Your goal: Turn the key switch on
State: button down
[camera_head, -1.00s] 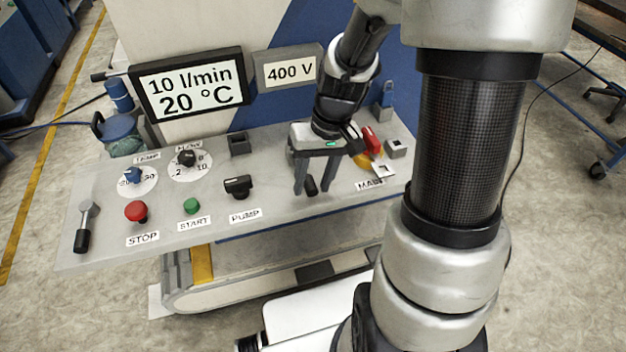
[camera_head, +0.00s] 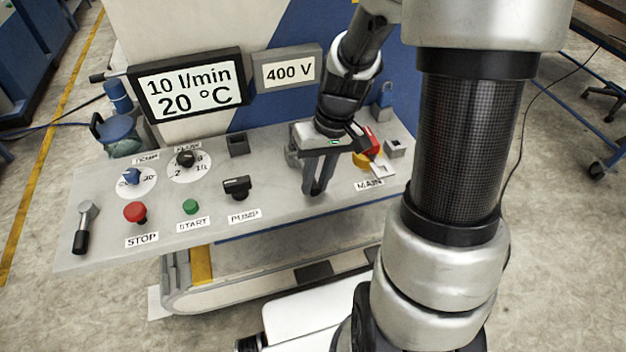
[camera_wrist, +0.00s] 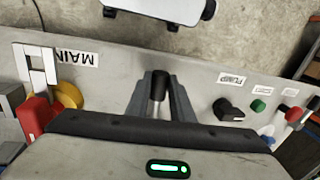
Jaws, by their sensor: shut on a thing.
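The grey panel (camera_head: 135,213) carries several controls. In the wrist view a small upright post with a black top and a metallic lower part, which I take to be the key switch (camera_wrist: 160,86), stands between the MAIN and PUMP labels. My gripper (camera_head: 316,189) reaches down to it; in the wrist view its fingers (camera_wrist: 160,93) are on both sides of the post, shut on it.
Right of my gripper is the red-and-yellow MAIN switch (camera_head: 367,146) with a pale hasp-like piece. To the left are the black PUMP switch (camera_head: 237,186), green START button (camera_head: 190,206) and red STOP button (camera_head: 135,211). The displays (camera_head: 190,84) stand behind.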

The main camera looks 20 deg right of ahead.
jog(key=shift+w+d+n, duration=0.2)
jog(key=shift+d+n, duration=0.5)
jog(key=shift+w+d+n, duration=0.2)
jog(key=shift+d+n, duration=0.5)
jog(key=shift+w+d+r+n+g+p, duration=0.1)
jog(key=shift+w+d+n+g+p, duration=0.2)
jog(key=shift+d+n, duration=0.4)
jog(key=shift+w+d+n+g+p, duration=0.1)
jog(key=shift+w+d+n+g, duration=0.1)
jog(key=shift+w+d+n, duration=0.45)
jog(key=shift+w+d+n+h+p, duration=0.15)
jog(key=shift+w+d+n+p, duration=0.2)
jog(key=shift+n, duration=0.3)
jog(key=shift+w+d+n+h, duration=0.15)
jog(key=shift+d+n, duration=0.3)
jog(key=shift+n, duration=0.15)
jog(key=shift+w+d+n+g+p, duration=0.15)
jog(key=shift+w+d+n+p, duration=0.25)
jog(key=shift+w+n, duration=0.35)
jog(key=shift+w+d+n+g+p, duration=0.2)
jog(key=shift+w+d+n, duration=0.3)
jog(key=shift+n, duration=0.35)
jog(key=shift+w+h, duration=0.15)
jog(key=shift+h, duration=0.15)
jog(key=c, duration=1.6)
grip_release()
jog(key=shift+o, duration=0.2)
